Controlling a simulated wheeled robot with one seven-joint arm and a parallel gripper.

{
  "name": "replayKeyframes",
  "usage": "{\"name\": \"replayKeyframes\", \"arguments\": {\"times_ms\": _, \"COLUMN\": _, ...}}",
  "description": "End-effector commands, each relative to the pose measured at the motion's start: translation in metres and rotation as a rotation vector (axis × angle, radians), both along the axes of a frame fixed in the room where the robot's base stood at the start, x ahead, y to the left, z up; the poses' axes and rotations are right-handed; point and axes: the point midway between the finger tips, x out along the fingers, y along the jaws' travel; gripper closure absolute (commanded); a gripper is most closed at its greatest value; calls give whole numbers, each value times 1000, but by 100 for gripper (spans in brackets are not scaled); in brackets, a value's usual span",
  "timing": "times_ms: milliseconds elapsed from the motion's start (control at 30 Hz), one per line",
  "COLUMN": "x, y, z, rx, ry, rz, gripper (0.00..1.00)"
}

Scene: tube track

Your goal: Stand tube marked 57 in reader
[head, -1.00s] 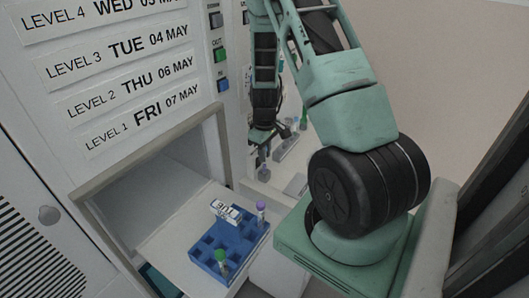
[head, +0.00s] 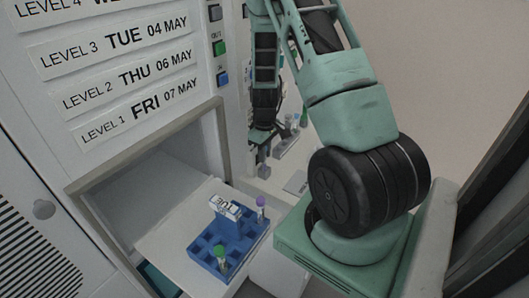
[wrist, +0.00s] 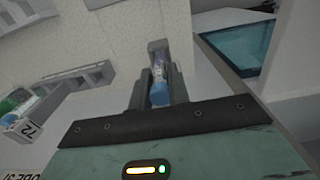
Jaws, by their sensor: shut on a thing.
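My gripper (head: 262,157) is beside the cabinet front in the head view, pointing down. In the wrist view, my gripper (wrist: 158,88) is shut on a tube with a blue cap (wrist: 159,93). The tube's label is too small to read. A small grey block (wrist: 158,46) shows just past the held tube; I cannot tell whether the tube touches it or whether it is the reader.
A blue rack (head: 205,256) with a green-capped tube (head: 220,254) and a purple-capped tube (head: 261,202) sits on the open drawer shelf (head: 165,243). Green-capped tubes stand behind my gripper. A grey holder (wrist: 88,80) lies left in the wrist view.

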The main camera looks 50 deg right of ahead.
Motion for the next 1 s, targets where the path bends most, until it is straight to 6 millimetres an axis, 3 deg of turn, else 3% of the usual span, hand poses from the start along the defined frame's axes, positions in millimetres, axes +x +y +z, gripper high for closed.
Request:
{"name": "replayKeyframes", "arguments": {"times_ms": 233, "x": 0, "y": 0, "z": 0, "rx": 0, "ry": 0, "rz": -1, "gripper": 95}}
{"name": "replayKeyframes", "arguments": {"times_ms": 267, "x": 0, "y": 0, "z": 0, "rx": 0, "ry": 0, "rz": -1, "gripper": 77}}
{"name": "replayKeyframes", "arguments": {"times_ms": 333, "x": 0, "y": 0, "z": 0, "rx": 0, "ry": 0, "rz": -1, "gripper": 57}}
{"name": "replayKeyframes", "arguments": {"times_ms": 1000, "x": 1, "y": 0, "z": 3, "rx": -1, "ry": -2, "rz": -1, "gripper": 57}}
